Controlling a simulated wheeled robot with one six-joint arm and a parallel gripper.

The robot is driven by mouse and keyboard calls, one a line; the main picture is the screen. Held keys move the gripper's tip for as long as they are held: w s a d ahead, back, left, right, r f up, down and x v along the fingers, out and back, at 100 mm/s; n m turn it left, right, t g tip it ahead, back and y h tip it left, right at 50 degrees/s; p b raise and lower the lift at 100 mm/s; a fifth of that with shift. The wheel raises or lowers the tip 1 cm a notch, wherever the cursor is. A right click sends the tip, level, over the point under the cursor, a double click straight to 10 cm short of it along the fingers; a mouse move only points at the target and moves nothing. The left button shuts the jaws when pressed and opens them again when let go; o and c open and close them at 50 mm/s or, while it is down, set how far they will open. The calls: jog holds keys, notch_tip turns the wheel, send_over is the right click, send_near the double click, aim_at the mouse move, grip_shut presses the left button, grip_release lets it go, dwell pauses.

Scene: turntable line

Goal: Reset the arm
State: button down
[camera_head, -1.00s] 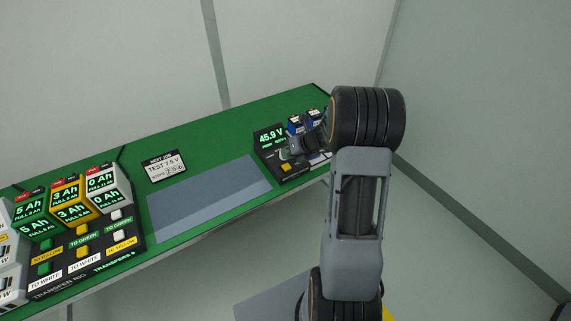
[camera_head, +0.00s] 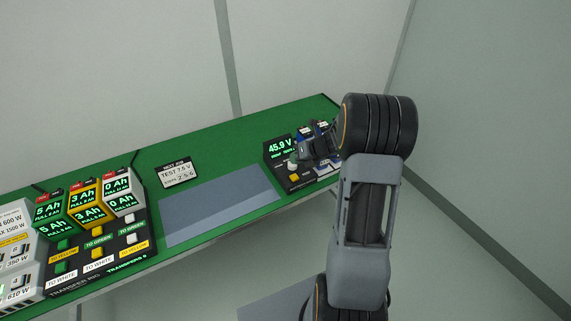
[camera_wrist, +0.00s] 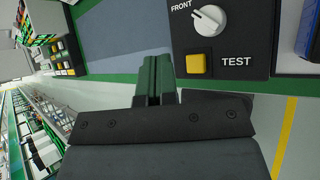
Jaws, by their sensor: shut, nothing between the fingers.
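My arm rises at the right of the head view and bends toward the test box (camera_head: 292,170), whose display reads 45.9 V. My gripper (camera_head: 308,148) is close over that box; its fingers are small and partly hidden there. In the wrist view my gripper (camera_wrist: 157,62) is shut and empty, with its dark fingers together. The yellow TEST button (camera_wrist: 196,64) and the white FRONT knob (camera_wrist: 208,19) lie just beyond and right of the fingertips. I cannot tell whether the fingers touch the box.
The green bench (camera_head: 215,150) holds a bare grey mat (camera_head: 220,205) and a sign (camera_head: 177,173) reading TEST 7.5 V. A transfer rig (camera_head: 100,245) with green, yellow and white units stands left. Blue-and-white blocks (camera_head: 322,129) sit on the test box, partly behind my arm.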

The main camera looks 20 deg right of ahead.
jog(key=shift+n, duration=0.9)
jog(key=s+a+n+g+h, duration=0.1)
jog(key=s+a+n+g, duration=0.3)
jog(key=s+n, duration=0.9)
jog(key=s+a+r+n+h, duration=0.2)
jog(key=r+n, duration=0.5)
jog(key=n, duration=0.4)
jog(key=s+a+r+n+t+h, duration=0.1)
jog(key=s+a+r+n+h, duration=0.2)
jog(key=n, duration=0.7)
jog(key=s+a+r, duration=0.2)
jog(key=s+r, duration=0.1)
jog(key=s, duration=0.1)
jog(key=shift+a+r+n, duration=0.3)
jog(key=shift+r+n, duration=0.05)
jog(key=shift+n, duration=0.05)
